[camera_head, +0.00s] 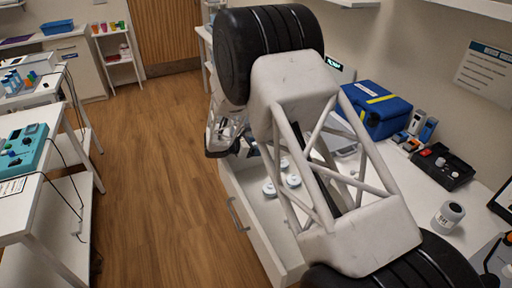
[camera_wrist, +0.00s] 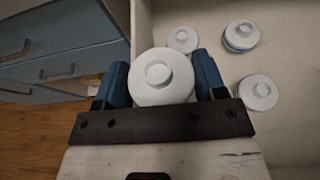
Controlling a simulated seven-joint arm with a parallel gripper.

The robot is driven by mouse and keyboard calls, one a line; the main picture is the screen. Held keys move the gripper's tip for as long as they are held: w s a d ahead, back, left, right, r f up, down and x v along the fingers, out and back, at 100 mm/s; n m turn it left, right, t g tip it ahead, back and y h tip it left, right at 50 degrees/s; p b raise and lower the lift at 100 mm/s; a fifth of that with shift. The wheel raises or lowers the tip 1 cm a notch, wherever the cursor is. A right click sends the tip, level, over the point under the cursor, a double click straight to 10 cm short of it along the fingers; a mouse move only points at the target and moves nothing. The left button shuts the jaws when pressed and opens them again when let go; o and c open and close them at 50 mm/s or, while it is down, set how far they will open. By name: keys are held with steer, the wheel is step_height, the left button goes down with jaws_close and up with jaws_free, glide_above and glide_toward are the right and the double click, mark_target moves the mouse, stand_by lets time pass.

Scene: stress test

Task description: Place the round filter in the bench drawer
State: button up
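The round filter (camera_wrist: 161,75), a white disc with a raised round knob, sits between the two blue fingers of my gripper (camera_wrist: 162,82) in the wrist view. Both fingers meet its sides, and it looks larger and nearer than the other discs. The bench drawer (camera_head: 246,215) is pulled open below the bench in the head view; its pale floor also shows in the wrist view (camera_wrist: 290,145). My gripper is at the drawer's far end in the head view, mostly hidden by my arm. The held filter cannot be made out there.
Several similar white discs (camera_wrist: 241,35) lie on the drawer floor, to the right of and beyond the held filter. A blue case (camera_head: 375,108), a black tray (camera_head: 442,167) and a grey-lidded jar (camera_head: 447,216) stand on the bench. The wooden floor left of the drawer is clear.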

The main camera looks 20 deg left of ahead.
steer(key=shift+o, duration=0.9)
steer(key=shift+s+f, duration=0.15)
steer(key=shift+f, duration=0.4)
steer(key=shift+d+f, duration=0.1)
steer(key=shift+s, duration=0.1)
steer(key=shift+o, duration=0.6)
steer(key=shift+r, duration=0.55)
steer(key=v, duration=1.2)
steer(key=shift+r, duration=0.45)
